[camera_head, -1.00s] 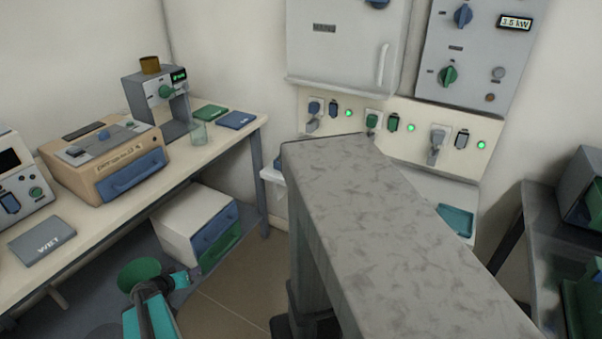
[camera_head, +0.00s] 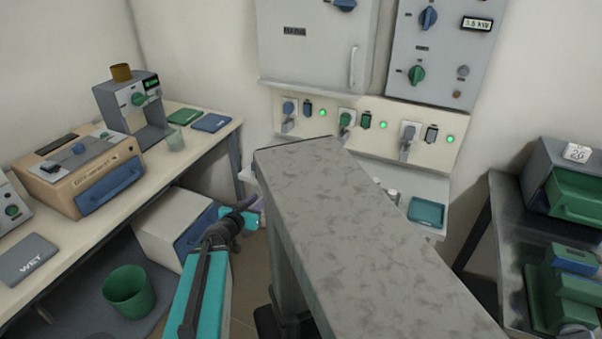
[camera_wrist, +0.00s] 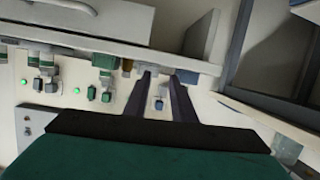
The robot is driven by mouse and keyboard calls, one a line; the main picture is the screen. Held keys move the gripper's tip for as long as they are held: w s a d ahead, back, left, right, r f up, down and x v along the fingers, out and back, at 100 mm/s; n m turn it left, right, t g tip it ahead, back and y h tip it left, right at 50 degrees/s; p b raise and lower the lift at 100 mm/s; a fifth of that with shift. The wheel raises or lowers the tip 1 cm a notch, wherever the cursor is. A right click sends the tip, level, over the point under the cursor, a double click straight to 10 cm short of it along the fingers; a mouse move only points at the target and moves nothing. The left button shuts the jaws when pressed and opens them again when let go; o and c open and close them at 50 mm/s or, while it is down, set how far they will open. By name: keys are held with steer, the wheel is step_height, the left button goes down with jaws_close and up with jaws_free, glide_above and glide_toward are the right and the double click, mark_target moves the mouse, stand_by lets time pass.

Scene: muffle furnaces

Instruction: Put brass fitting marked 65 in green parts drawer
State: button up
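I cannot make out a brass fitting marked 65 in either view. A brown, brass-coloured cup-like piece (camera_head: 121,73) stands on top of the grey device on the left bench; no number is readable on it. A green drawer (camera_head: 578,195) is in the grey cabinet at the right, and a small white block with unclear digits (camera_head: 577,152) sits on that cabinet. My gripper (camera_head: 246,208) is in front of the white under-bench cabinet, away from these things. In the wrist view its two dark fingers (camera_wrist: 160,75) are apart with nothing held between them.
A large grey slab-like column (camera_head: 340,220) fills the middle. A teal tray (camera_head: 426,212) and small grey cylinders (camera_head: 393,196) are on the shelf below the furnace panel. A green bin (camera_head: 129,292) stands under the left bench. Green equipment (camera_head: 565,290) is on the right table.

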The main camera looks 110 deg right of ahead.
steer(key=s+a+r+m+g, duration=0.1)
steer(key=s+a+r, duration=0.1)
steer(key=s+r, duration=0.3)
steer(key=s, duration=0.3)
steer(key=shift+s+m+p, duration=0.25)
steer(key=shift+m+p, duration=0.05)
steer(key=shift+p, duration=0.1)
steer(key=shift+w+d+f+b, duration=0.1)
steer(key=shift+d+b, duration=0.1)
steer(key=shift+b, duration=0.2)
